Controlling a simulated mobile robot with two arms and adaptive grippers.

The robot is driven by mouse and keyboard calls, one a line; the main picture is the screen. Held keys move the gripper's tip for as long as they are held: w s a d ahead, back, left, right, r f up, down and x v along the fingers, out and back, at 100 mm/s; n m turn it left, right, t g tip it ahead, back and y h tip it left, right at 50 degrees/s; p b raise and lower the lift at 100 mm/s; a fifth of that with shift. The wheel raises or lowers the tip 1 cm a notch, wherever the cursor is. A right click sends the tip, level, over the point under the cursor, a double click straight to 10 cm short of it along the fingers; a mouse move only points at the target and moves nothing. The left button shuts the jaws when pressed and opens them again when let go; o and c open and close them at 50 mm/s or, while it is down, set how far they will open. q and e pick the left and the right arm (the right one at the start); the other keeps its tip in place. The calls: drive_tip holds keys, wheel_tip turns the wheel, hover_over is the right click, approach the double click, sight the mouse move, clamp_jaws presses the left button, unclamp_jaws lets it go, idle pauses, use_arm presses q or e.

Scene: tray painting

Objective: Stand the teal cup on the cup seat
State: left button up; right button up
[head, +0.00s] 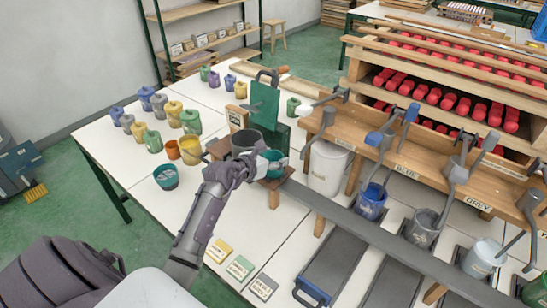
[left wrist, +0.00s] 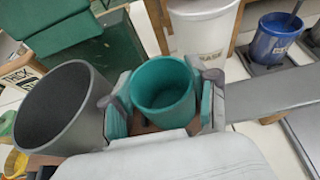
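The teal cup (head: 272,157) stands upright at the end of my left arm in the head view, over a small wooden stand (head: 274,190) that looks like the cup seat. In the left wrist view the cup (left wrist: 163,88) is open side up between the two fingers of my left gripper (left wrist: 165,100), with a pad close against each side. A strip of brown wood (left wrist: 152,128) shows just below the cup; whether the cup's base rests on it is hidden. In the head view the left gripper (head: 250,165) partly covers the cup. My right gripper is not in view.
A grey pot (head: 246,140) stands just left of the cup, close to the left finger. A teal panel (head: 264,103) rises behind. A white bin (head: 328,168) and blue bucket (head: 370,202) stand right. Several coloured jugs and a teal tub (head: 166,177) occupy the table's left.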

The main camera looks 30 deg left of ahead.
use_arm(q)
drive_tip(key=shift+o, duration=0.6)
drive_tip(key=shift+r, duration=0.25)
drive_tip(key=d+b+v, duration=0.1)
drive_tip(key=v, duration=1.1)
drive_tip(key=shift+a+b, duration=0.35)
drive_tip(key=shift+a, duration=0.1)
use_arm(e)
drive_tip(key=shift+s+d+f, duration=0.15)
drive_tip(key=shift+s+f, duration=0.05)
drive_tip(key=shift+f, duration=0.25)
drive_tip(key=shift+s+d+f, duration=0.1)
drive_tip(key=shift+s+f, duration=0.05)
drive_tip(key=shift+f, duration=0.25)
